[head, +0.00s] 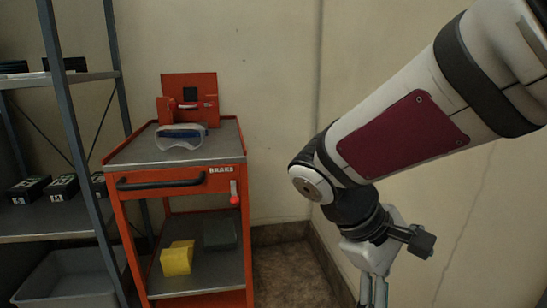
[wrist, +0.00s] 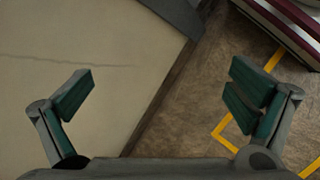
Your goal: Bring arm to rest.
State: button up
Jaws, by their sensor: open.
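My gripper (wrist: 160,97) is open and empty in the wrist view, with its green-padded fingers spread wide apart. The fingertips are cut off at the bottom of the head view. The gripper touches nothing that I can see.
On the cart's top lie clear goggles (head: 181,137) before a red box (head: 189,93). A yellow block (head: 177,259) sits on its lower shelf. A grey shelf unit (head: 50,220) with black boxes and a grey bin (head: 72,278) stands left. Yellow floor lines (wrist: 222,128) show in the wrist view.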

jog(key=s+a+r+m+y, duration=0.1)
jog(key=s+m+y, duration=0.65)
jog(key=s, duration=1.15)
notch_tip(320, 180, up, 40)
jog(key=t+p, duration=0.4)
jog(key=p, duration=3.3)
jog(key=shift+f+t+p, duration=0.2)
jog(key=shift+t+p, duration=0.15)
jog(key=shift+t, duration=0.05)
jog(key=shift+w, duration=0.15)
